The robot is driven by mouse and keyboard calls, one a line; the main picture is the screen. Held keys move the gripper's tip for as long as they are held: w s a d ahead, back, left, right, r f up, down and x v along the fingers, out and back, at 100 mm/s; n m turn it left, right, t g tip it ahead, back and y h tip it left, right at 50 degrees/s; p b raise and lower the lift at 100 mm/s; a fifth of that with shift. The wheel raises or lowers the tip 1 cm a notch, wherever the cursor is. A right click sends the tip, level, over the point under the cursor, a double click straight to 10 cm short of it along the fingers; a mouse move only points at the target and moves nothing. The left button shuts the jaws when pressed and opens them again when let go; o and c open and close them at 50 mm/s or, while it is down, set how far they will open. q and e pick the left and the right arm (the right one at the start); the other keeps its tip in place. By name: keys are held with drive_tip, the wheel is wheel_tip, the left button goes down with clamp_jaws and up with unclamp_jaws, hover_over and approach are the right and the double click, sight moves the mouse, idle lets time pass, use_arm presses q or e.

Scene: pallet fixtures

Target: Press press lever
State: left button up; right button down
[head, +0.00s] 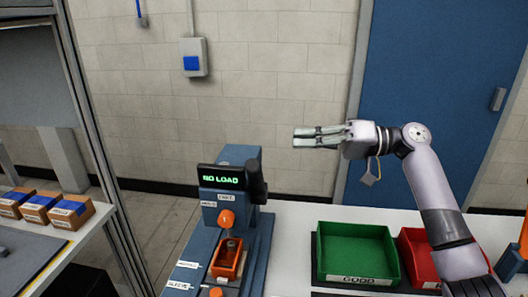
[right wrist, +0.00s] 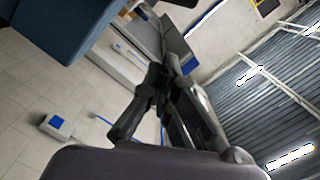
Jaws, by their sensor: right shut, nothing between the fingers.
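The press (head: 236,225) is a blue machine at the centre bottom of the head view. Its dark display reads what looks like "NO LOAD" in green. A black handle-like part (head: 256,182), which looks like the press lever, stands at the display's right side. An orange knob and an orange holder sit lower on the press front. My right gripper (head: 299,137) is shut and empty, pointing left, in the air above and to the right of the lever, apart from it. Its dark fingers also show in the right wrist view (right wrist: 164,72). My left gripper is not in view.
A green bin (head: 355,280) labelled GOOD and a red bin (head: 415,252) stand on the white table right of the press. Small boxes with blue tops (head: 70,211) sit on a bench at left. The air between gripper and press looks clear.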

sight(257, 182)
drive_tip(key=a+p, duration=0.2)
drive_tip(key=a, duration=0.1)
drive_tip(key=a+f+p, duration=0.1)
drive_tip(key=a+p, duration=0.1)
drive_tip(key=a, duration=0.1)
drive_tip(key=a+p, duration=0.1)
drive_tip(key=a, duration=0.2)
drive_tip(key=shift+s+a+f+p, duration=0.15)
drive_tip(key=shift+s+f+p, duration=0.1)
drive_tip(key=shift+f+p, duration=0.15)
drive_tip(key=shift+s+d+f, duration=0.25)
drive_tip(key=shift+s, duration=0.3)
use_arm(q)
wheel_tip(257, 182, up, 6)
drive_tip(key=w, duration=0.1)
use_arm(e)
drive_tip(key=shift+a+f, duration=0.1)
drive_tip(key=shift+a, duration=0.1)
